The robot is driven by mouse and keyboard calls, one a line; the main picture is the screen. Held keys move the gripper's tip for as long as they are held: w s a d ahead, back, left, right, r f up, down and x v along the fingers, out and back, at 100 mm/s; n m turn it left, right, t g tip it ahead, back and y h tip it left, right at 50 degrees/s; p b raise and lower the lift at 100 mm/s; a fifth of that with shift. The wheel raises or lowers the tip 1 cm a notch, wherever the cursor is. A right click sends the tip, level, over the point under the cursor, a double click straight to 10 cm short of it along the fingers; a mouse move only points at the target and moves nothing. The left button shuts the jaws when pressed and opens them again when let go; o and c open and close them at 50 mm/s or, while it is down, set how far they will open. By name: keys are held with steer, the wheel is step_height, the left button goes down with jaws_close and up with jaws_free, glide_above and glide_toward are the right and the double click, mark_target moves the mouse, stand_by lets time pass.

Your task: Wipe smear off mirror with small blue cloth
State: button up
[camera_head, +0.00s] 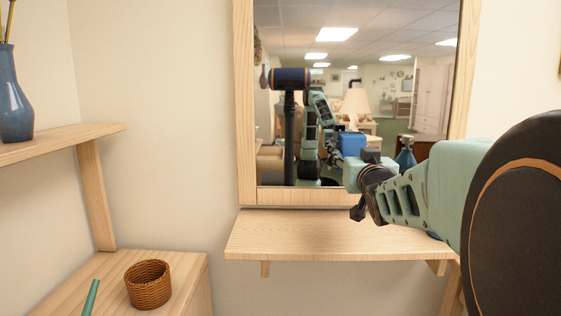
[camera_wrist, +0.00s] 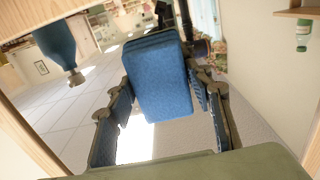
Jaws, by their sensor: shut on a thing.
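The mirror (camera_head: 400,85) hangs on the wall in a light wooden frame, and its glass reflects the room and my arm. My gripper (camera_head: 366,178) is in front of the lower right part of the glass. In the wrist view my gripper (camera_wrist: 163,88) is shut on the small blue cloth (camera_wrist: 160,75), a thick folded pad between the two fingers. A blue patch above the gripper in the head view may be the cloth or its reflection. I cannot make out a smear on the glass. I cannot tell whether the cloth touches the mirror.
A wooden shelf (camera_head: 320,238) juts out below the mirror. At the left are a wicker basket (camera_head: 148,284) on a cabinet and a blue vase (camera_head: 14,100) on a higher shelf. A blue bottle (camera_wrist: 55,45) shows at the wrist view's left.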

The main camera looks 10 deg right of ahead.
mark_target(364, 145)
steer(key=shift+w+a+b, duration=0.2)
steer(key=shift+a+b, duration=0.1)
steer(key=shift+a, duration=0.4)
steer(key=a+b, duration=0.1)
steer(key=w+a+b, duration=0.1)
steer(key=a, duration=0.1)
steer(key=shift+a, duration=0.25)
steer(key=shift+r+p, duration=0.65)
steer(key=shift+r, duration=0.85)
steer(key=shift+s+d+f+b, duration=0.1)
steer(key=shift+s+d+b, duration=0.1)
steer(key=shift+d+b, duration=0.3)
steer(key=shift+s+d+b, duration=0.15)
steer(key=shift+d+b, duration=0.15)
steer(key=shift+d, duration=0.3)
steer(key=shift+s+d+p, duration=0.1)
steer(key=shift+d+p, duration=0.2)
steer(key=shift+p, duration=0.1)
steer(key=shift+s+d, duration=0.15)
steer(key=shift+d, duration=0.35)
steer(key=shift+s+d+p, duration=0.1)
steer(key=shift+d+p, duration=0.45)
steer(key=shift+p, duration=0.4)
steer(key=shift+s+d+p, duration=0.2)
steer(key=shift+d+p, duration=0.3)
steer(key=shift+d, duration=0.1)
steer(key=shift+s+d+p, duration=0.15)
steer(key=shift+d+p, duration=0.3)
steer(key=shift+d, duration=0.15)
steer(key=shift+f, duration=0.1)
